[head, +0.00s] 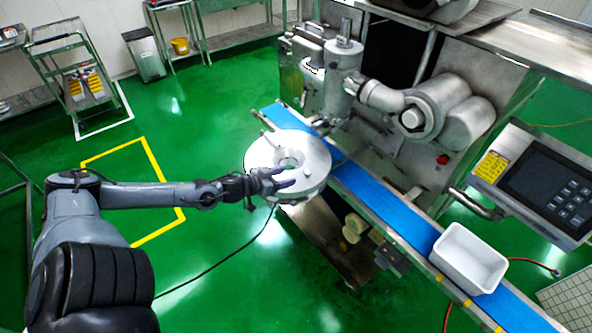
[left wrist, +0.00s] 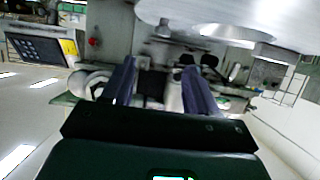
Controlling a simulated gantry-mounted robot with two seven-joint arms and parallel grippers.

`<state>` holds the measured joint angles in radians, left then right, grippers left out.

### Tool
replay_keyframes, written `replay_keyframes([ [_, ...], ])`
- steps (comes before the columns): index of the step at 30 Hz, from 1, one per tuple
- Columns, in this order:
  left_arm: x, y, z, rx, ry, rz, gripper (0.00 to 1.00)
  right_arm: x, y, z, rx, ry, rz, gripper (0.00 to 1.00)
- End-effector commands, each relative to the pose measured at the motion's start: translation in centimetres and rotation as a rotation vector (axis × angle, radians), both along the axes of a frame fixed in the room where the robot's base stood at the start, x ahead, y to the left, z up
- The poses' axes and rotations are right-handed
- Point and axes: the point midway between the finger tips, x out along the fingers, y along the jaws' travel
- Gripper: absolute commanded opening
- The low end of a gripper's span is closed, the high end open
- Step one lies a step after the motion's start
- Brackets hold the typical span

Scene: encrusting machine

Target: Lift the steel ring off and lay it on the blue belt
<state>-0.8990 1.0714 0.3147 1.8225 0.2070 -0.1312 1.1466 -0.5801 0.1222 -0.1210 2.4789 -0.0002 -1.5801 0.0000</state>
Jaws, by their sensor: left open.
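The steel ring (head: 311,160) is a thick, round, pale metal disc with a hole in its middle. In the head view it overlaps the near side of the blue belt (head: 385,204); what holds it up is hidden. My left gripper (head: 284,179) is open at the ring's near left side, its fingers overlapping the ring in the picture. In the left wrist view the two dark fingers (left wrist: 160,85) are apart with nothing held between them, and the ring's pale face (left wrist: 240,18) fills the top. Whether a finger touches the ring I cannot tell. My right gripper is not in view.
A white bin (head: 468,258) sits on the belt at the lower right. The encrusting machine (head: 345,75) with its nozzle stands behind the belt, and a control panel (head: 540,188) juts out at right. The belt between ring and bin is bare.

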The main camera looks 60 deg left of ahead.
Motion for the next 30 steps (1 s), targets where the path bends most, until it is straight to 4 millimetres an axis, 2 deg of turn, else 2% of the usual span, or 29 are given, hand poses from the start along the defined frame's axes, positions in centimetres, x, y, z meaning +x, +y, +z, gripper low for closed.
replay_keyframes([
  [1, 0.1, -0.1, -0.9, 0.004, 0.007, -0.006, 0.58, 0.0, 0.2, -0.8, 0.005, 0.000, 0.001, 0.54],
  [7, 1.7, 0.1, -2.3, 0.005, 0.013, -0.009, 0.58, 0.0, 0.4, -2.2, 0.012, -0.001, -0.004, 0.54],
  [15, 4.3, 0.5, -3.3, 0.004, 0.013, -0.007, 0.58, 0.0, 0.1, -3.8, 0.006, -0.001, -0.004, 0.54],
  [23, 5.2, 0.7, -3.6, 0.003, 0.014, -0.006, 0.58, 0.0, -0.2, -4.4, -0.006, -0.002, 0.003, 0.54],
  [30, 7.7, 1.3, -4.7, 0.006, 0.012, -0.007, 0.58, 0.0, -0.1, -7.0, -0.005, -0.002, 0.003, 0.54],
])
